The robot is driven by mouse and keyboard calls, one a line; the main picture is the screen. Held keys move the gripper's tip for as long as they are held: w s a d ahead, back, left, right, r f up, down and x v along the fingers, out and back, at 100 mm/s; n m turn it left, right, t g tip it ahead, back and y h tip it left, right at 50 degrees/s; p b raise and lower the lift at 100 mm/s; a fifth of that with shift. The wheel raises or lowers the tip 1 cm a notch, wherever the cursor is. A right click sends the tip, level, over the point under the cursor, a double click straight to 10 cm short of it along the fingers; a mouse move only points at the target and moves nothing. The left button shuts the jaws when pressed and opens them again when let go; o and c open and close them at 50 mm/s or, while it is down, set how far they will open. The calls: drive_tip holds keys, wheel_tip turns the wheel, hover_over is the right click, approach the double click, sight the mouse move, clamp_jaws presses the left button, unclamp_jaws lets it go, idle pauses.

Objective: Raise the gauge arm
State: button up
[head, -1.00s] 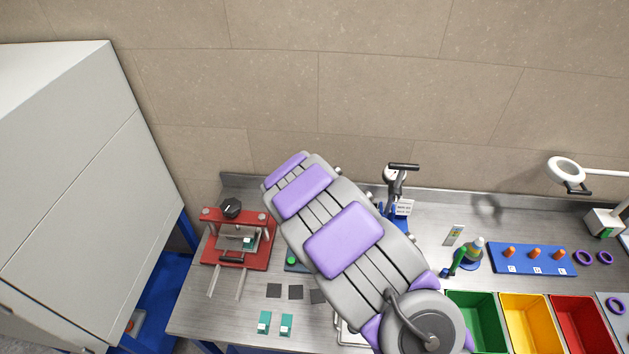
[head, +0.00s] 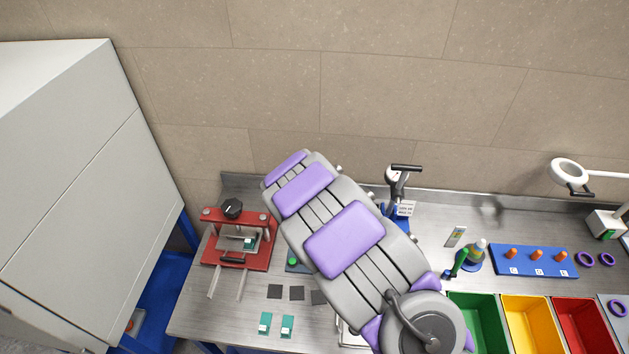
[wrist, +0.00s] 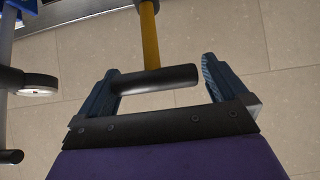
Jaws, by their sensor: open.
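In the wrist view, a yellow rod (wrist: 150,35) ends in a black crossbar handle (wrist: 160,80), which looks like the gauge arm. My gripper (wrist: 160,65) is open, with its two blue-padded fingers on either side of the handle. The handle's left end overlaps the left finger; I cannot tell if they touch. A gap shows between its right end and the right finger. In the head view, my arm hides the gripper, the yellow rod and this handle.
A white dial with a black rim (wrist: 38,88) is close at left in the wrist view. In the head view, a black-handled stand (head: 404,168) is right of my arm. A red press (head: 237,240) is left. Green (head: 478,305), yellow (head: 520,298) and red (head: 575,300) bins stand right.

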drive_tip(key=shift+s+r, duration=0.35)
drive_tip(key=shift+s, duration=0.2)
drive_tip(key=b+v, duration=0.3)
drive_tip(key=v, duration=1.2)
drive_tip(key=s+d+f+g+b, duration=0.65)
drive_tip(key=s+d+b, duration=0.35)
drive_tip(key=s+d, duration=0.3)
drive_tip(key=s+d+f+g+b, duration=0.1)
drive_tip(key=s+d+f+b, duration=0.1)
drive_tip(key=s, duration=0.6)
drive_tip(key=s+d+f+g+b, duration=0.2)
drive_tip(key=s+b, duration=0.2)
drive_tip(key=s, duration=0.5)
drive_tip(key=s+d+f+g+b, duration=0.2)
drive_tip(key=s+b, duration=0.1)
drive_tip(key=s, duration=0.6)
drive_tip(key=shift+d+f, duration=0.4)
